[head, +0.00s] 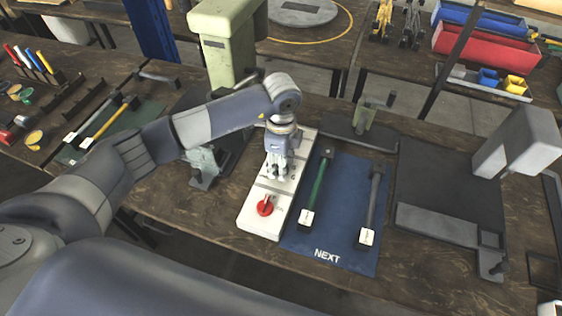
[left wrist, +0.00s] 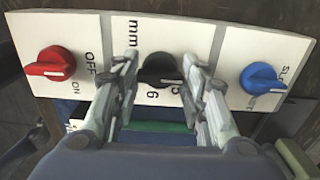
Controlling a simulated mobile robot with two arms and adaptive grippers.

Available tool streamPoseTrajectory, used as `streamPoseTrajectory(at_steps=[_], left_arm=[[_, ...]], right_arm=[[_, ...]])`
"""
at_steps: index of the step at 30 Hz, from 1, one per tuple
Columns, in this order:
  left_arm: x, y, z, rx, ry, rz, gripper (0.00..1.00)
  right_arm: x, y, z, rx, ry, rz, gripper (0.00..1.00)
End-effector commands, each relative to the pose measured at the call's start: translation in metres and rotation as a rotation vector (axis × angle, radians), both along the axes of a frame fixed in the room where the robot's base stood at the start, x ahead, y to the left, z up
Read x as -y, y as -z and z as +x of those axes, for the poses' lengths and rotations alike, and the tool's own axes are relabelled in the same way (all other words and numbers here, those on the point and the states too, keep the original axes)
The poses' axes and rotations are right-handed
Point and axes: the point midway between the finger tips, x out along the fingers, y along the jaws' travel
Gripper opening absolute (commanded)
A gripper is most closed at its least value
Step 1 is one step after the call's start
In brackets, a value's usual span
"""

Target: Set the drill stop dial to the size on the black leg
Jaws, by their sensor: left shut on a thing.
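A white control panel (head: 255,222) lies on the bench; it also fills the left wrist view (left wrist: 105,25). Its black dial (left wrist: 160,68) sits in the middle, marked "mm", with a 6 and a 5 legible beside it. Where its pointer stands cannot be told. My left gripper (head: 279,170) reaches down over the panel, its fingers (left wrist: 158,78) shut on either side of the dial, hiding it in the head view. The black leg (head: 373,200) lies on the blue mat (head: 340,185) with a white tag (head: 366,237), too small to read. My right gripper is not in view.
The panel also has a red knob (left wrist: 50,64) marked OFF and ON and a blue knob (left wrist: 263,77). A green leg (head: 317,190) lies beside the panel. A pale green press (head: 228,45) stands behind my left arm; a grey machine (head: 520,140) stands right.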

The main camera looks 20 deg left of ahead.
Motion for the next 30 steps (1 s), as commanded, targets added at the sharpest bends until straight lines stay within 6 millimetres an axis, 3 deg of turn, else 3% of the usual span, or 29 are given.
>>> streamPoseTrajectory(at_steps=[8,9,12,23,30], left_arm=[[0.0,0.0,0.001,0.002,-0.004,-0.001,0.16],[0.0,0.0,0.001,0.002,-0.004,-0.001,0.44],[0.0,0.0,0.001,0.002,-0.003,-0.001,0.6],[0.0,-0.003,0.001,0.002,-0.002,-0.001,0.6],[0.0,-0.041,0.002,0.006,-0.001,-0.002,0.6]], right_arm=[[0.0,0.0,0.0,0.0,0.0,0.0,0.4],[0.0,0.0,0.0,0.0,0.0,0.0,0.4],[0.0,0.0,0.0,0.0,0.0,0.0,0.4],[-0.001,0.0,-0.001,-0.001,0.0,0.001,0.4],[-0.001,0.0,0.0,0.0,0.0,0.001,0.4]])
